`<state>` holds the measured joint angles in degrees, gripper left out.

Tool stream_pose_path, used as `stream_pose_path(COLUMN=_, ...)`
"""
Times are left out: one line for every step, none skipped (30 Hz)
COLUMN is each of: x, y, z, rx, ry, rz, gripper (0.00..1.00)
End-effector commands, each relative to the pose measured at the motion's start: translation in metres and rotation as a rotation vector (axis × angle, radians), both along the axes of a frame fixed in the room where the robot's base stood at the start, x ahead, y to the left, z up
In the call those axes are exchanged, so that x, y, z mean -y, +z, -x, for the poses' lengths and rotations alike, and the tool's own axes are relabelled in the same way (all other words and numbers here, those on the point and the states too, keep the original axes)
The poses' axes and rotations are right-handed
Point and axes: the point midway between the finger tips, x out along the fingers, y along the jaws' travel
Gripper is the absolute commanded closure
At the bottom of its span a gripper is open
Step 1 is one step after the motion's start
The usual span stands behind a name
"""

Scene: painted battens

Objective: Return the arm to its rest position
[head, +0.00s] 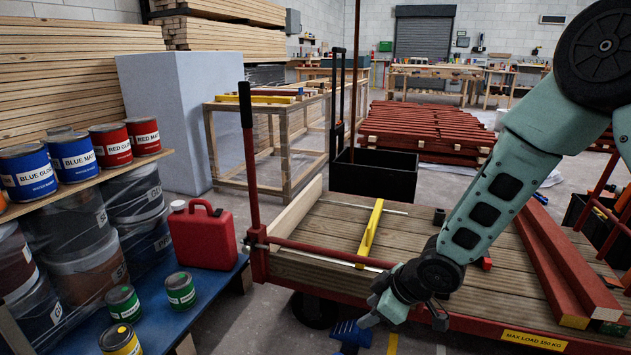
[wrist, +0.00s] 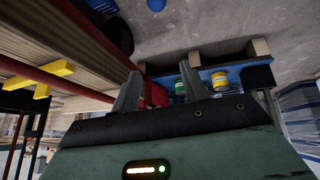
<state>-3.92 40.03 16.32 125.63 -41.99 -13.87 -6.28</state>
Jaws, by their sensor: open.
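My gripper (head: 378,304) hangs at the front edge of the trolley in the head view, at the end of my arm, which reaches down from the upper right. In the wrist view its two fingers (wrist: 161,78) stand apart with nothing between them. The level also shows at the left of the wrist view (wrist: 42,76).
Red-painted battens (head: 556,262) lie on the trolley's right side. A red jerrycan (head: 203,236) and green tins (head: 181,291) stand on the blue platform (head: 222,290) at left. The upright trolley handle (head: 249,165) rises left of my gripper. A black box (head: 373,176) stands behind.

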Motion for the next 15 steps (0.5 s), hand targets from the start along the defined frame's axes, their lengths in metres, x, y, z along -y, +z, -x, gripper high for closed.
stream_pose_path(x=-0.003, y=0.032, z=0.012, rx=-0.013, ry=-0.029, rz=0.039, gripper=0.56)
stream_pose_path(x=-0.003, y=0.044, z=0.02, rx=-0.028, ry=-0.053, rz=0.061, gripper=0.56)
stream_pose_path(x=-0.002, y=0.061, z=0.033, rx=-0.05, ry=-0.084, rz=0.089, gripper=0.56)
stream_pose_path(x=-0.002, y=0.073, z=0.043, rx=-0.066, ry=-0.107, rz=0.11, gripper=0.56)
stream_pose_path(x=-0.001, y=0.084, z=0.053, rx=-0.083, ry=-0.13, rz=0.129, gripper=0.56)
stream_pose_path(x=0.0, y=0.1, z=0.069, rx=-0.108, ry=-0.159, rz=0.153, gripper=0.56)
stream_pose_path(x=0.001, y=0.111, z=0.08, rx=-0.126, ry=-0.182, rz=0.17, gripper=0.56)
stream_pose_path(x=0.002, y=0.122, z=0.093, rx=-0.145, ry=-0.204, rz=0.186, gripper=0.56)
stream_pose_path(x=0.003, y=0.135, z=0.11, rx=-0.173, ry=-0.232, rz=0.204, gripper=0.56)
stream_pose_path(x=0.005, y=0.144, z=0.123, rx=-0.193, ry=-0.25, rz=0.219, gripper=0.56)
stream_pose_path(x=0.006, y=0.153, z=0.136, rx=-0.212, ry=-0.269, rz=0.231, gripper=0.56)
stream_pose_path(x=0.008, y=0.163, z=0.152, rx=-0.237, ry=-0.291, rz=0.244, gripper=0.56)
stream_pose_path(x=0.009, y=0.17, z=0.164, rx=-0.256, ry=-0.307, rz=0.253, gripper=0.56)
stream_pose_path(x=0.011, y=0.176, z=0.175, rx=-0.274, ry=-0.321, rz=0.261, gripper=0.56)
stream_pose_path(x=0.013, y=0.184, z=0.189, rx=-0.297, ry=-0.338, rz=0.272, gripper=0.56)
